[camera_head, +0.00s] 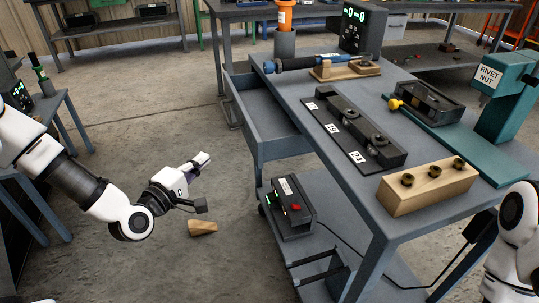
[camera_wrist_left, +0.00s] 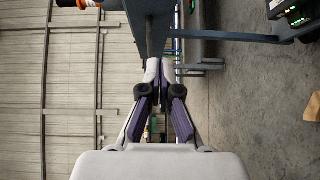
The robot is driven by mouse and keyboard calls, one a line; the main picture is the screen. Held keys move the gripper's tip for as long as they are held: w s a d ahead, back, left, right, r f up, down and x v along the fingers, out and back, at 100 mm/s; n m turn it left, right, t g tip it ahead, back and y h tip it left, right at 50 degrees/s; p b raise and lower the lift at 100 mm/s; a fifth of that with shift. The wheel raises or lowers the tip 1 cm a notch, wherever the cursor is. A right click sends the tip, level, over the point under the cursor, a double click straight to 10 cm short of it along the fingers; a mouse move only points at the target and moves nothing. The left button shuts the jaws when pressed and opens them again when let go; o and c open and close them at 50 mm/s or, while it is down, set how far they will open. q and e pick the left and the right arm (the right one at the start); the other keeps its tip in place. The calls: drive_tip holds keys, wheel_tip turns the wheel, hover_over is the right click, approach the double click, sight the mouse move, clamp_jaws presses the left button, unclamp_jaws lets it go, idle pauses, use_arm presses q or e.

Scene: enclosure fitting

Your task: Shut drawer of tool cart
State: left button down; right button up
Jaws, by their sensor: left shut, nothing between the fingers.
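The tool cart (camera_head: 385,215) stands right of centre in the head view. Its grey-blue drawer (camera_head: 257,146) is open, sticking out from the cart's left side, and looks empty. My left gripper (camera_head: 206,157) is shut and empty, left of the drawer with a visible gap and pointing towards it. In the left wrist view the closed fingers (camera_wrist_left: 160,66) show in front of a grey-blue panel (camera_wrist_left: 149,28), which appears to be the drawer. My right gripper is not in view; only part of that arm shows at lower right.
The cart top holds a black numbered block (camera_head: 350,135), a wooden block with knobs (camera_head: 428,187) and a teal rivet nut tool (camera_head: 505,95). A device (camera_head: 293,207) sits on the lower shelf. A wooden wedge (camera_head: 203,228) lies on the floor. A side table (camera_head: 50,105) stands left.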

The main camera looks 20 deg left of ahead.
use_arm(q)
drive_tip(key=b, duration=0.2)
approach(245, 129)
drive_tip(key=w+a, duration=0.3)
drive_tip(key=w, duration=0.2)
drive_tip(key=shift+w+d+f, duration=0.15)
drive_tip(key=shift+w+d, duration=0.2)
drive_tip(key=shift+d, duration=0.2)
drive_tip(key=shift+w+d+f, duration=0.2)
drive_tip(key=shift+w+d, duration=0.2)
drive_tip(key=shift+d, duration=0.2)
drive_tip(key=shift+w+d+b, duration=0.3)
drive_tip(key=shift+w+d, duration=0.05)
drive_tip(key=shift+d, duration=0.05)
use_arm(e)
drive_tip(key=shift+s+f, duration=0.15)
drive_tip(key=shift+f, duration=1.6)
use_arm(q)
drive_tip(key=shift+r, duration=0.1)
